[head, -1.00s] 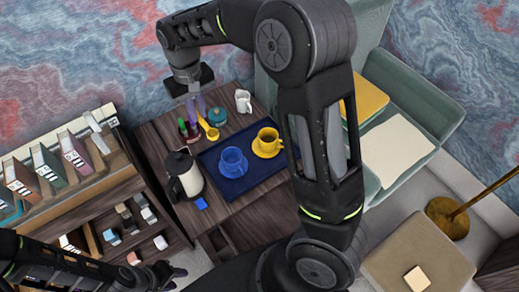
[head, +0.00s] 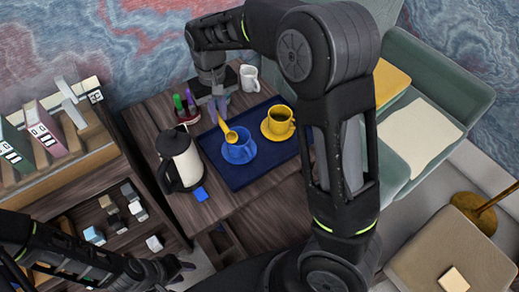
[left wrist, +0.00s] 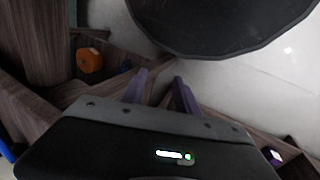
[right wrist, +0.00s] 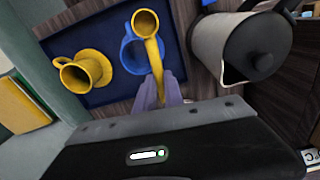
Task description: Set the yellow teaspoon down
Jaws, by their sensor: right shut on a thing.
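The yellow teaspoon (head: 231,135) is held by my right gripper (head: 220,104), its bowl end over the blue cup (head: 240,151). In the right wrist view the teaspoon (right wrist: 151,45) runs from between my right fingers (right wrist: 160,90) across the blue cup (right wrist: 129,52). I cannot tell whether it touches the rim. The blue cup stands on the dark blue tray (head: 262,175), left of a yellow cup of dark liquid (head: 278,119) on a yellow saucer. My left gripper (head: 182,272) is low, off the desk; its fingers (left wrist: 160,95) are apart and empty.
A white and black kettle (head: 182,160) stands left of the tray, with a small blue block (head: 200,194) near it. Markers (head: 184,105) and a white mug (head: 249,77) stand at the back. The tray's front part is bare. A shelf (head: 75,165) stands left.

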